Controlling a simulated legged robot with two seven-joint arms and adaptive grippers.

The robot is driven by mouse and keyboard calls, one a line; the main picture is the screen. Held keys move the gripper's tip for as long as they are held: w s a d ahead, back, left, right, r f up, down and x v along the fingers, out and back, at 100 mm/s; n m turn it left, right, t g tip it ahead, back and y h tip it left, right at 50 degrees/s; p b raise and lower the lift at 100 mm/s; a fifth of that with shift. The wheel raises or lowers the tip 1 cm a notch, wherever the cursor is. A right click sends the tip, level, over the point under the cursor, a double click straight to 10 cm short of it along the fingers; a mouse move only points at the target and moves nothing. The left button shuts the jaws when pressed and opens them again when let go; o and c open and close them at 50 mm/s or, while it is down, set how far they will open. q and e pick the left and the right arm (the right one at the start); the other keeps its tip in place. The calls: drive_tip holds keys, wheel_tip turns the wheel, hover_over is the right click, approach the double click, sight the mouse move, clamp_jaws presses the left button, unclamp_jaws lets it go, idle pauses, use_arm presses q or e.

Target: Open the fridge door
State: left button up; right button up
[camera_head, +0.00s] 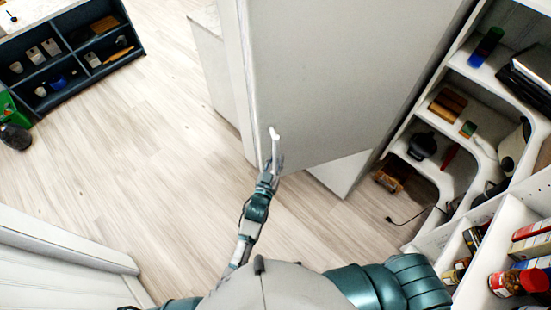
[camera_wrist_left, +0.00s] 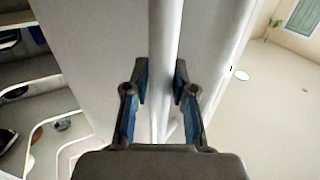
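The fridge door (camera_head: 330,75) is a large pale grey panel at the top centre of the head view. A slim white upright handle (camera_head: 275,134) stands on it near its left edge. In the wrist view the handle (camera_wrist_left: 165,60) runs as a pale bar up the middle. My left gripper (camera_head: 274,163) is at the handle. In the wrist view its two dark fingers with blue pads (camera_wrist_left: 161,68) lie on either side of the bar, with their tips close to it. I cannot tell whether the pads press on it. My right gripper is out of view.
White corner shelves (camera_head: 402,148) with bottles, jars and boxes stand close on the right. A dark blue shelf unit (camera_head: 70,88) is at the far left, with a green box (camera_head: 12,112) beside it. The wooden floor (camera_head: 130,165) left of the fridge is clear.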

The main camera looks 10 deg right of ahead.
use_arm(q)
drive_tip(key=shift+o, duration=1)
drive_tip(key=v, duration=1.2)
drive_tip(key=shift+f, duration=0.1)
